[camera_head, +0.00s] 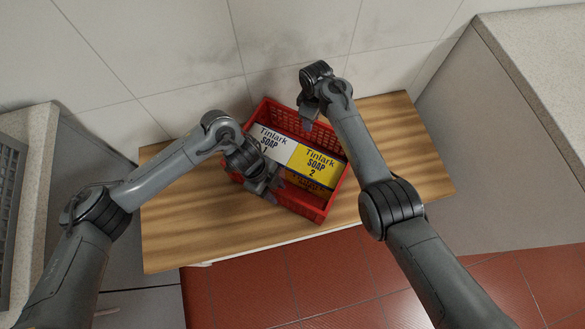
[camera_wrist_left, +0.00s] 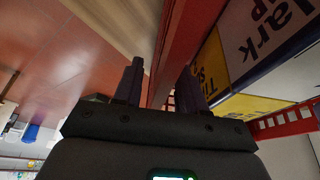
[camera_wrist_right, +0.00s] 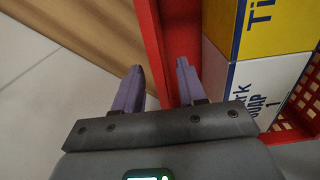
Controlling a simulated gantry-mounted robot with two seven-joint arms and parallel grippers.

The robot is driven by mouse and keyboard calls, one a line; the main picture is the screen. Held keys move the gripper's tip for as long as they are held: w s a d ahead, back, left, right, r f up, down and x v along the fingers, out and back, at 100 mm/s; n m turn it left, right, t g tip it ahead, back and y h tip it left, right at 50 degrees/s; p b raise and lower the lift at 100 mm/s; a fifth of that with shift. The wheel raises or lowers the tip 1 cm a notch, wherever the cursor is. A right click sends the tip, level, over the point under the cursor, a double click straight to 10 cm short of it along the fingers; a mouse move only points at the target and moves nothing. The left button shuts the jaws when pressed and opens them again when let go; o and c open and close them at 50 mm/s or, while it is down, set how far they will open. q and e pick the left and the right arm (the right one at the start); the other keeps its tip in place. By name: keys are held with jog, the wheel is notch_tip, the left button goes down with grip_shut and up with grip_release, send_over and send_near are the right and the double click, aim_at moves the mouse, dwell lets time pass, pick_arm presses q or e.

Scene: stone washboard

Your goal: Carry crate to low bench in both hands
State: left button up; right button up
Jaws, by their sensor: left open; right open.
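The red plastic crate (camera_head: 312,207) sits on a wooden bench top (camera_head: 190,225), turned at an angle. It holds a white soap box marked 1 (camera_head: 272,143) and a yellow soap box marked 2 (camera_head: 316,165). My left gripper (camera_head: 267,192) is open at the crate's near-left long wall; in the left wrist view the red wall (camera_wrist_left: 183,45) runs between its fingers. My right gripper (camera_head: 308,120) is open at the opposite, far long wall; in the right wrist view that wall (camera_wrist_right: 158,40) lies between its fingers. Whether the fingers touch the walls I cannot tell.
A tiled wall (camera_head: 180,50) stands close behind the bench. A grey counter with a speckled top (camera_head: 530,50) is at the right, and another speckled counter (camera_head: 35,125) at the left. Red tiled floor (camera_head: 300,275) is open in front. The bench top is bare around the crate.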

pick_arm(q)
jog(key=v, duration=1.1)
jog(key=shift+a+r, duration=0.15)
jog(key=shift+r, duration=0.25)
pick_arm(e)
jog(key=shift+r, duration=0.25)
pick_arm(q)
jog(key=shift+r, duration=0.1)
pick_arm(e)
notch_tip(320, 180, up, 12)
jog(key=shift+f, duration=0.2)
